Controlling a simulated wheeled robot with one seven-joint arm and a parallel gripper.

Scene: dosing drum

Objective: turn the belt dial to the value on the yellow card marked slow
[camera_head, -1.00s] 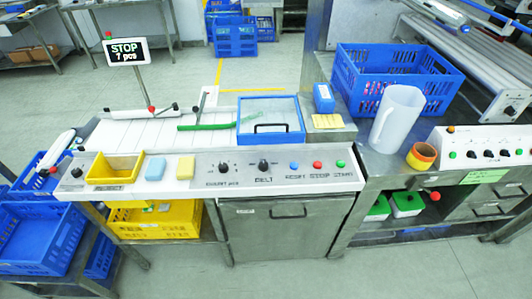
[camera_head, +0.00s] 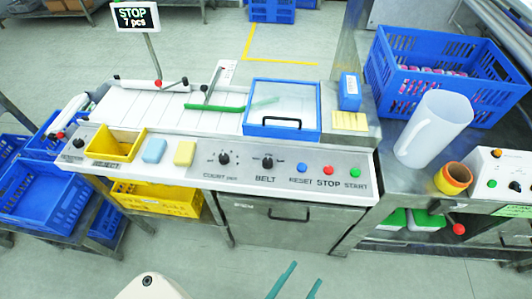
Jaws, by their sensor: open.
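The belt dial (camera_head: 267,163) is a black knob with a light pointer mark, above the word BELT on the grey front panel (camera_head: 225,180). A similar count dial (camera_head: 223,158) sits to its left. A yellow card (camera_head: 349,121) lies right of the blue-framed clear lid, in front of a small blue box; its writing is too small to read. My gripper (camera_head: 305,273) shows at the bottom edge as two teal fingers, apart and empty. It is low in the picture, below the panel and clear of the dial.
Reset, stop and start buttons (camera_head: 328,171) are right of the dial. A blue-framed lid (camera_head: 282,131) with a black handle is behind it. Blue and yellow sponges (camera_head: 185,153) and a yellow reject bin (camera_head: 115,144) are left. A white jug (camera_head: 435,128) stands right.

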